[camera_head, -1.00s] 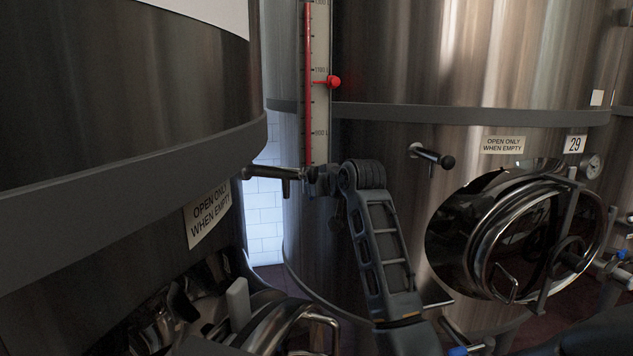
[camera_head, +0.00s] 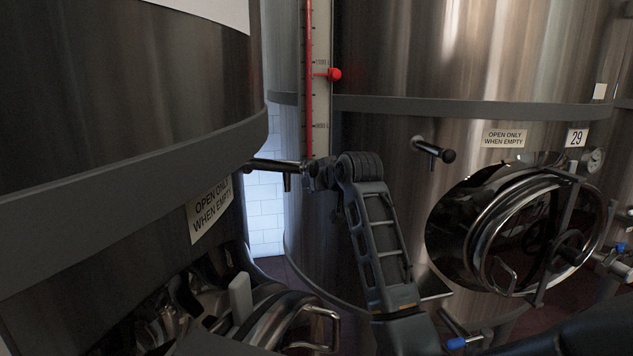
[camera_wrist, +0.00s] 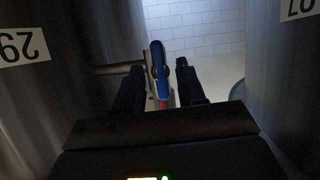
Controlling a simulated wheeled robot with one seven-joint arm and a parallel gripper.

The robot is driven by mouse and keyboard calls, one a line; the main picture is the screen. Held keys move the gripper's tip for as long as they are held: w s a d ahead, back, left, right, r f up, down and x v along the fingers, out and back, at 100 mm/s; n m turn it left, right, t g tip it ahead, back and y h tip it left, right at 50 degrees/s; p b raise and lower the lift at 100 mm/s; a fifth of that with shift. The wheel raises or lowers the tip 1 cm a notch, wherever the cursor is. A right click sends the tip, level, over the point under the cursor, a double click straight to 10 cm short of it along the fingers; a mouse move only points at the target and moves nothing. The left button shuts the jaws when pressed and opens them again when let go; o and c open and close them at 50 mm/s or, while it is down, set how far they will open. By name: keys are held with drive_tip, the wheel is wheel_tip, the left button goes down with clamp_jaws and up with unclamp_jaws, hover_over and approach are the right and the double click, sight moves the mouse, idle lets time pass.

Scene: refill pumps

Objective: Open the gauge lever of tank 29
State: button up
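In the wrist view a blue lever (camera_wrist: 158,66) stands between the fingers of my gripper (camera_wrist: 159,74). The fingers are apart, and a gap shows at least on the right of the lever. A red part shows below the lever. In the head view my gripper (camera_head: 318,176) is at the gauge's lower end, where the lever cannot be made out.
Another steel tank (camera_head: 120,80) stands close on the left, with a narrow gap to a white tiled wall (camera_head: 264,205). A dark-tipped rod (camera_head: 430,149) juts from tank 29, right of my arm. A round hatch (camera_head: 520,230) is lower right. Another rod (camera_head: 275,165) is left of my gripper.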

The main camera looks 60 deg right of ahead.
drive_tip(key=v, duration=0.8)
drive_tip(key=shift+b, duration=0.45)
idle(0.3)
